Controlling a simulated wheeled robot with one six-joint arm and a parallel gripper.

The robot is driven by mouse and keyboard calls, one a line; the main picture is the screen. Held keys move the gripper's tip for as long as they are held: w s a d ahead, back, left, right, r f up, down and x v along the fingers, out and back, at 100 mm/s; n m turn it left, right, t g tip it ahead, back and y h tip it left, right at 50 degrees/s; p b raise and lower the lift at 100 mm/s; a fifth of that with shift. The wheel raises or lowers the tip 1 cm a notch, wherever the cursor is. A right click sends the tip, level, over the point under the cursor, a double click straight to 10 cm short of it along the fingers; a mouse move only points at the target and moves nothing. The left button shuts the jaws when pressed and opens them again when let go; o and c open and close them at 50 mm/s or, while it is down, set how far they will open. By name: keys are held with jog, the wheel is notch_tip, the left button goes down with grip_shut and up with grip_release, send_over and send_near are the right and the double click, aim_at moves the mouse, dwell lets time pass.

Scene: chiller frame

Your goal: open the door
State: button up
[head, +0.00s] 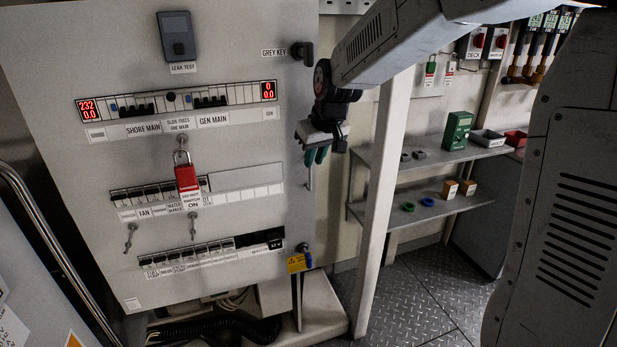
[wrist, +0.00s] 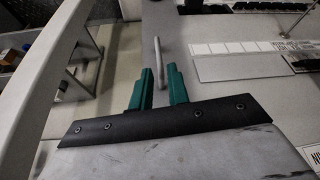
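The door appears to be the large grey panel (head: 235,55) with breakers and labels, filling the left half of the head view. A thin vertical bar handle (head: 309,178) stands at its right edge; it also shows in the wrist view (wrist: 158,62). My gripper (head: 316,155) is at the panel's right edge, just above the visible part of the handle. In the wrist view its two green fingers (wrist: 162,82) are apart, with the bar showing between and beyond them. I see gaps beside the bar; contact is not visible. Whether the door is ajar is unclear.
A red padlock tag (head: 187,180) hangs on the panel. A yellow tag (head: 298,263) is at its lower right. A pale upright post (head: 383,180) stands right of my gripper. Shelves with small boxes (head: 458,130) are behind. Chequered floor (head: 425,290) is open at lower right.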

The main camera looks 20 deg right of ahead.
aim_at(309, 188)
jog(key=x, duration=0.8)
jog(key=shift+r, duration=0.1)
grip_shut()
